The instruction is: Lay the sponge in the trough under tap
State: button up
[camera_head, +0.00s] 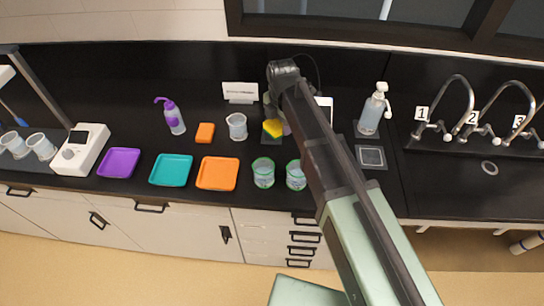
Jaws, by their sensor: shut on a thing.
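A yellow and green sponge (272,129) is at the middle of the black counter, over a small dark mat. My gripper (275,114) is shut on the sponge, pointing down from the arm's end; the fingers are small and partly hidden by my arm. I cannot tell whether the sponge touches the mat. Three curved metal taps, labelled 1 (422,113), 2 (472,118) and 3 (519,121), stand at the right. The black trough (460,174) with a round drain lies below them.
A soap bottle (372,110) and a small dark tray (371,157) stand between my arm and the taps. Two green-rimmed beakers (263,173) (295,176), an orange tray (218,173), an orange block (205,132) and a clear beaker (237,126) are left of my arm.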

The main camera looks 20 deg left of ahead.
aim_at(279, 163)
notch_tip(279, 163, down, 18)
jog(key=b, duration=1.6)
jog(key=shift+f, duration=0.15)
jog(key=shift+r, duration=0.3)
jog(key=shift+f, duration=0.2)
jog(key=o, duration=1)
jog(key=shift+r, duration=0.1)
notch_tip(279, 163, up, 12)
jog(key=p, duration=1.2)
jog(key=shift+r, duration=0.1)
